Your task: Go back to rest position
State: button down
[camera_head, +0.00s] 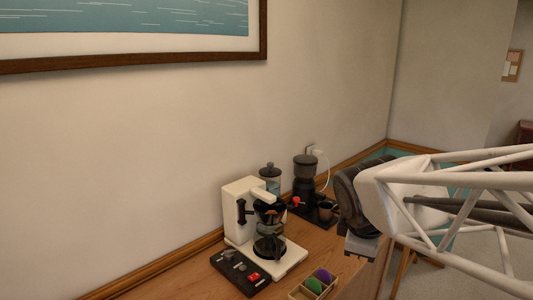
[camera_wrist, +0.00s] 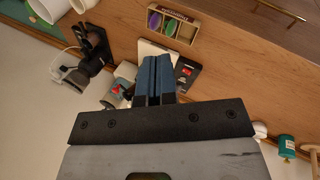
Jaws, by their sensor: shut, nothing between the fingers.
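My gripper (camera_wrist: 155,80) is in the wrist view with its two blue fingers side by side, shut and empty. In the head view my gripper (camera_head: 361,246) is at the right, above the wooden counter (camera_head: 190,281) and to the right of the coffee maker. It touches nothing that I can see, and its fingertips are hard to make out there. A white coffee maker (camera_head: 291,262) with a glass pot stands on the counter, partly hidden behind the fingers in the wrist view.
A black control box (camera_head: 230,268) with a red button lies before the coffee maker. A wooden box (camera_head: 302,294) holds coloured pods. A black grinder (camera_head: 305,172) and a lidded jar (camera_head: 270,184) stand near the wall. A framed picture (camera_head: 150,59) hangs above.

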jog(key=s+f+m+g+y, duration=0.1)
jog(key=s+f+m+y, duration=0.1)
jog(key=s+m, duration=1)
jog(key=shift+s+a+f+m+g, duration=0.15)
jog(key=shift+s+f+m+g, duration=0.35)
jog(key=shift+f, duration=0.4)
jog(key=shift+w, duration=0.2)
dwell(0.6)
